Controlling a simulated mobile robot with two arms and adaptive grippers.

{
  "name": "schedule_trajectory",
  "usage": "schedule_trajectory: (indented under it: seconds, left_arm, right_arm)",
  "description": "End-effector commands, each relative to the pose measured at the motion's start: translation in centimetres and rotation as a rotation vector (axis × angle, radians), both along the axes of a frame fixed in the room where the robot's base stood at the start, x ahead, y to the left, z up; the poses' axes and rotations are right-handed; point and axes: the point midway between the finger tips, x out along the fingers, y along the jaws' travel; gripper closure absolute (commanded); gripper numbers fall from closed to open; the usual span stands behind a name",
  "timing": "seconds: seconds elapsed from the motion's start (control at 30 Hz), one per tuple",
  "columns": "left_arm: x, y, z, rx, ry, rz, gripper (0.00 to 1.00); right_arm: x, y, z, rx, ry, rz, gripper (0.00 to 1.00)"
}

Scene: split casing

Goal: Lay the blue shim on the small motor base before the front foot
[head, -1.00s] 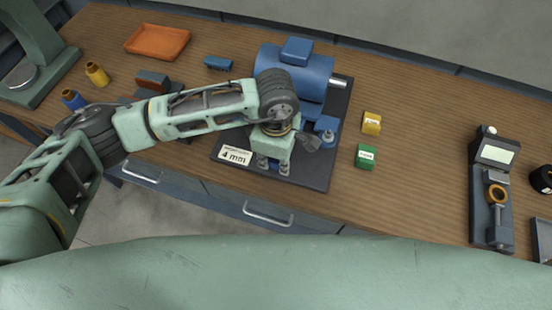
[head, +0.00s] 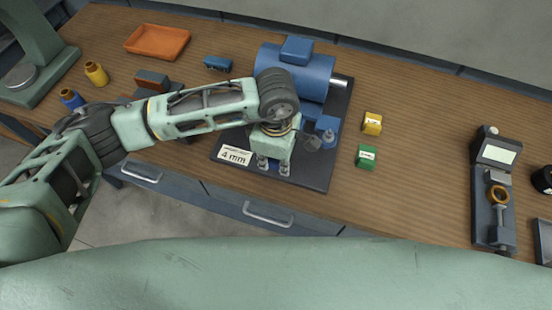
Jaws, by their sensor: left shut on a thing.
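The small motor (head: 306,72) is a blue cylinder on a dark base plate (head: 318,178), which has a "4 mm" label at its front left. My left gripper (head: 273,166) points down over the front left part of that base and is shut. A little blue shows between its fingertips, which seems to be the blue shim; most of it is hidden by the gripper. I cannot tell whether it touches the base. A blue foot (head: 328,126) of the motor shows to the right of the gripper. My right gripper is not in view.
A yellow box (head: 372,123) and a green box (head: 366,156) stand right of the base. A gauge device (head: 494,190) stands at the far right. Bare bench lies right of the boxes.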

Motion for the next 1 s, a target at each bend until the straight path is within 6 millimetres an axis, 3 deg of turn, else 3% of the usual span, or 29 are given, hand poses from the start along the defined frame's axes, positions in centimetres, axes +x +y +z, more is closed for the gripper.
schedule_trajectory:
  seconds: [0.63, 0.67, 0.7, 0.9, 1.0]
  left_arm:
    - [-0.02, 0.02, -0.7, 0.0, 0.0, 0.0, 1.0]
    - [-0.02, 0.02, -0.63, 0.0, 0.0, 0.0, 0.86]
    - [-0.02, 0.02, -0.61, 0.0, 0.0, 0.0, 0.83]
    - [-0.01, 0.01, -0.62, 0.0, 0.0, 0.0, 0.66]
    - [0.0, 0.02, -0.62, 0.0, 0.0, 0.0, 0.66]
  right_arm:
    - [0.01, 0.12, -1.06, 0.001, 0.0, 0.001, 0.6]
    - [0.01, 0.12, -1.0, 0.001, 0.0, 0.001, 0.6]
    - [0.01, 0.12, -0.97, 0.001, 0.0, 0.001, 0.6]
    - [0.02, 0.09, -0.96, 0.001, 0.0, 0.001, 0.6]
    - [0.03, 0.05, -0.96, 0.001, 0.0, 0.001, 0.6]
